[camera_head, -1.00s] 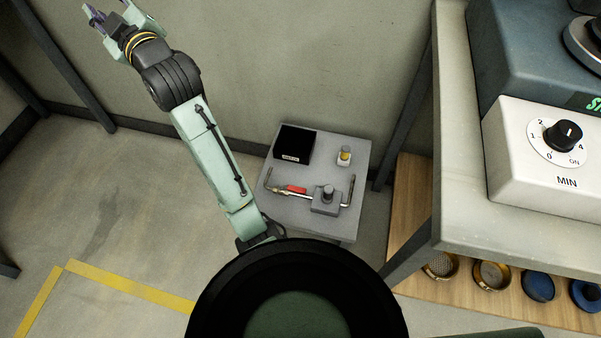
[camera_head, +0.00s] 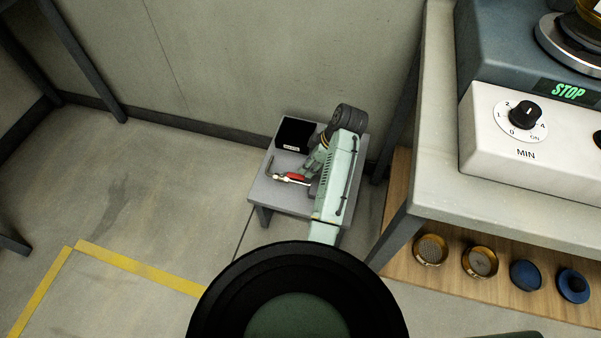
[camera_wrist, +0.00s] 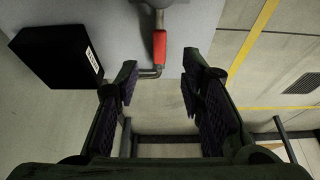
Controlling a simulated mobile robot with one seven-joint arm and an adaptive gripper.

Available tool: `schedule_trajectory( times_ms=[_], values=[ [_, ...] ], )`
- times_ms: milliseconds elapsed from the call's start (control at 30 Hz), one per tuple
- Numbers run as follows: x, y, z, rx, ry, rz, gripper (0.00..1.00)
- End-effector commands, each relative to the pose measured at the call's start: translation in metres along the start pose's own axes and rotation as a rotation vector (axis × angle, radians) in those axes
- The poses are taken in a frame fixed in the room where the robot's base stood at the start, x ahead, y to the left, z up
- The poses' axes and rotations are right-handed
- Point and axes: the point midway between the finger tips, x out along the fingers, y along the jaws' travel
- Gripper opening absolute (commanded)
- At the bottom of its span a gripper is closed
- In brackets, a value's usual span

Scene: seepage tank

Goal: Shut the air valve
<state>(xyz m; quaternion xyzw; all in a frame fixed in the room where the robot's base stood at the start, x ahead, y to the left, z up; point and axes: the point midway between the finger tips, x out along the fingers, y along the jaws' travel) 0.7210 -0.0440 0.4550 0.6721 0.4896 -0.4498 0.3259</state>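The air valve's red handle (camera_head: 295,177) lies along a thin metal pipe on a small grey table. In the head view my gripper (camera_head: 308,170) is over the table, close to the handle. My arm hides the right part of the pipe and its fitting.
A black box (camera_head: 295,133) stands at the back left of the small grey table (camera_head: 272,193); it also shows in the wrist view (camera_wrist: 55,55). A workbench (camera_head: 435,165) with a dial unit (camera_head: 540,145) stands to the right. Open floor lies to the left.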

Motion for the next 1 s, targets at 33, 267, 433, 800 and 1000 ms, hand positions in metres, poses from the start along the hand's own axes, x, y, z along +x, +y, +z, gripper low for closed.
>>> schedule_trajectory(
  times_ms=[33, 267, 433, 800, 1000],
  values=[
    [0.011, -0.001, -0.001, 0.000, -0.001, -0.005, 0.36],
    [0.053, -0.001, -0.001, 0.000, -0.001, -0.003, 0.36],
    [0.072, 0.000, -0.001, 0.000, -0.001, 0.001, 0.36],
    [0.078, 0.001, -0.001, 0.000, -0.001, 0.003, 0.36],
    [0.078, 0.001, -0.001, 0.000, -0.001, 0.003, 0.23]
  ],
)
